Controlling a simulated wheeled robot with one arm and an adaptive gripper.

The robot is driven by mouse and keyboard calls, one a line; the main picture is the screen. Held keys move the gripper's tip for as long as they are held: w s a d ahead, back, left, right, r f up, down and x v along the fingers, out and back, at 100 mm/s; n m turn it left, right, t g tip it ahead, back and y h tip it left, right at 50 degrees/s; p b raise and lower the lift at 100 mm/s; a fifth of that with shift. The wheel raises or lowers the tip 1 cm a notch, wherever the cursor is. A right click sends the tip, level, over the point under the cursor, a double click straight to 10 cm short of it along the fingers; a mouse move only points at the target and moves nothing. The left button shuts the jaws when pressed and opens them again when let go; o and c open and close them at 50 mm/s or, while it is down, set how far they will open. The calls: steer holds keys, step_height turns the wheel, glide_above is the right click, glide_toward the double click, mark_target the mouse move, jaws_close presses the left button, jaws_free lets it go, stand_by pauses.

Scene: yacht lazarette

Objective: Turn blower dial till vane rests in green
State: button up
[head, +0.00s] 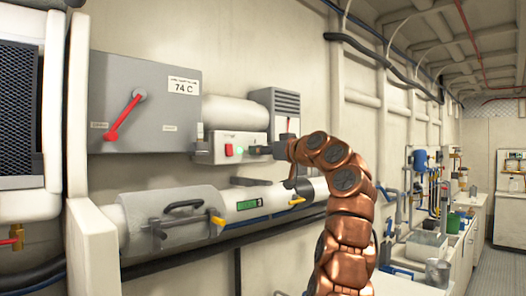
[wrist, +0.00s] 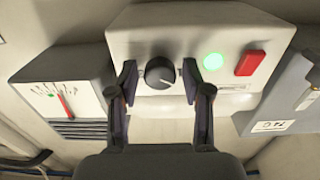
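The blower dial (wrist: 160,73) is a round dark knob with a light pointer mark, on a pale control box (wrist: 200,32). In the head view my gripper (head: 264,150) hides the dial. In the wrist view my gripper (wrist: 159,80) is open, its two dark fingers on either side of the dial with gaps showing. Whether the fingertips reach the dial's depth I cannot tell. The vane gauge (wrist: 60,88) is left of the box in the wrist view. Its red vane (wrist: 67,106) stands slightly tilted; a small green patch shows near the scale, apart from the vane.
A lit green lamp (wrist: 213,61) and a red switch (wrist: 250,63) sit beside the dial. A grey box with a red lever (head: 123,117) is left in the head view. A pipe (head: 276,196) with yellow-handled fittings runs below. A cluttered counter (head: 430,250) stands at the right.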

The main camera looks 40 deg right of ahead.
jaws_close()
steer(key=shift+m, duration=0.5)
steer(key=m+p, duration=0.6)
steer(key=m, duration=0.4)
steer(key=shift+m, duration=0.3)
stand_by(0.4)
steer(key=shift+p, duration=0.35)
